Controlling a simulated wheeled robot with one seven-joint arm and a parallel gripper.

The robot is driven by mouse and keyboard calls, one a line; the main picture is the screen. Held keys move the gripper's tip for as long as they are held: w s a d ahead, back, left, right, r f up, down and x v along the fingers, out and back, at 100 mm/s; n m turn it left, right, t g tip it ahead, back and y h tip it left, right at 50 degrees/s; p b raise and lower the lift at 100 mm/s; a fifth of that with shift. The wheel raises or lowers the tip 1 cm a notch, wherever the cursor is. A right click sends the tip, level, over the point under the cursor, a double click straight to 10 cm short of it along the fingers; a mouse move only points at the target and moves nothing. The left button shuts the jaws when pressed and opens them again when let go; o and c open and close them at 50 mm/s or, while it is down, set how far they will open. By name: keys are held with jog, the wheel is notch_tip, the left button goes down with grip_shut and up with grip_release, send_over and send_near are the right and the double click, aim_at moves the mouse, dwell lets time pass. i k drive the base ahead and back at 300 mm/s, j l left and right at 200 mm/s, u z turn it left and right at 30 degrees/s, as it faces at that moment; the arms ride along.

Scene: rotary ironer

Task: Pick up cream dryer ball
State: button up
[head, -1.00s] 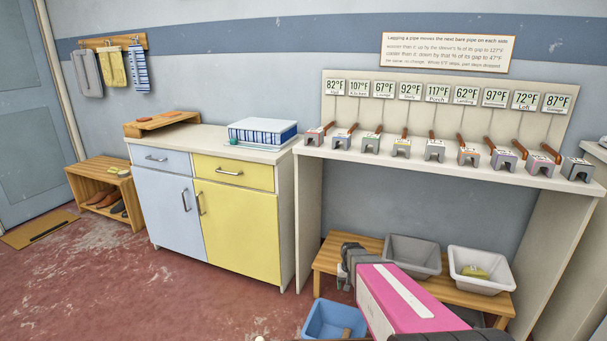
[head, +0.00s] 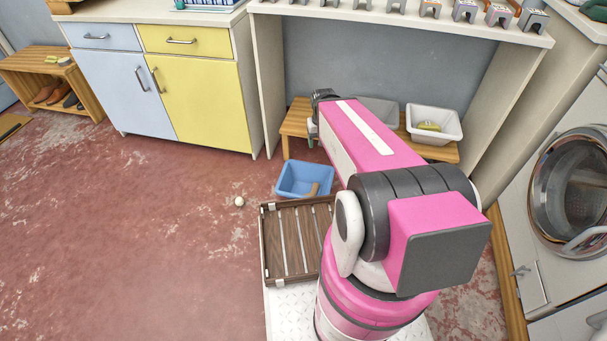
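A small cream ball (head: 239,201) lies on the red floor in the head view, just left of the wooden slatted tray on my base. It is fully visible and nothing touches it. My pink arm stands right of it and reaches away toward the bench. My gripper (head: 314,122) shows only in part beyond the arm's far end, well up and right of the ball. Its fingers are too small and hidden to tell whether they are open or shut.
A blue bin (head: 290,193) with a brown item stands on the floor near the ball. A low wooden bench (head: 292,128) holds a grey tub and a white tub (head: 452,133). Cabinets (head: 205,95) stand behind, a washer (head: 570,185) right. Floor left of the ball is clear.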

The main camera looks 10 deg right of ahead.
aim_at(239, 202)
jog(key=k, duration=1.05)
